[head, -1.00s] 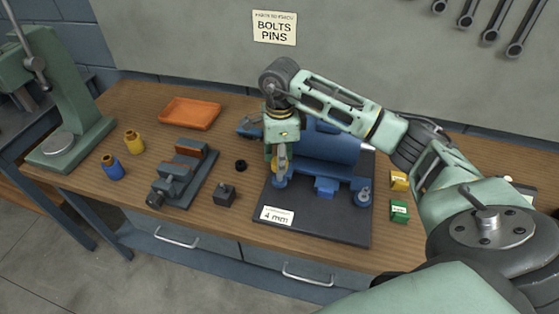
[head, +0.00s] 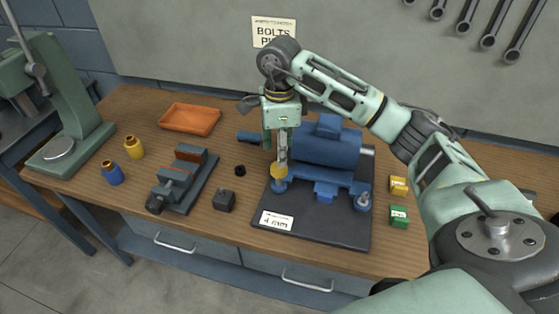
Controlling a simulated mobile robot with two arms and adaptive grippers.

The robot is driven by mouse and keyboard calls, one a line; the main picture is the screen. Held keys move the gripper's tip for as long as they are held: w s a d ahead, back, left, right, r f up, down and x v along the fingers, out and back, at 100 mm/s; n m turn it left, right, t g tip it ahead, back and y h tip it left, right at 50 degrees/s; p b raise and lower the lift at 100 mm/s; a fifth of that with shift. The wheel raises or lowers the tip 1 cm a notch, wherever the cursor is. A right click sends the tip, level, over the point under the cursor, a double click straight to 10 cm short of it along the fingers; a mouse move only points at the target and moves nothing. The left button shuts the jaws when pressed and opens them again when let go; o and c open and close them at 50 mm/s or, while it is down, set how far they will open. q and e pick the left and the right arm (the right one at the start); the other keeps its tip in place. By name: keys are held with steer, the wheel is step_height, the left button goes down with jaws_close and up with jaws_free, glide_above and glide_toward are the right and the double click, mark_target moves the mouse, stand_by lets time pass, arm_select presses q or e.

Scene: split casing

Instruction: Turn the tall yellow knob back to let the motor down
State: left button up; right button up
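A blue motor (head: 330,150) sits on a dark base plate (head: 320,230) labelled "4 mm" at its front left. A yellow knob (head: 279,171) stands at the motor's front left, above a blue foot (head: 279,187). My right gripper (head: 282,160) points straight down just above the knob, its fingertips at or close to the knob's top. I cannot tell whether they touch it. The fingers appear as one narrow strip, so their opening does not show. My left gripper is out of view.
A grey vise (head: 183,180), a dark block (head: 225,201) and a small black ring (head: 240,171) lie left of the plate. An orange tray (head: 190,119) is behind. Yellow (head: 398,185) and green (head: 399,216) boxes stand right of the plate.

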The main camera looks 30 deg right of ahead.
step_height(320, 180, up, 6)
stand_by(1.0)
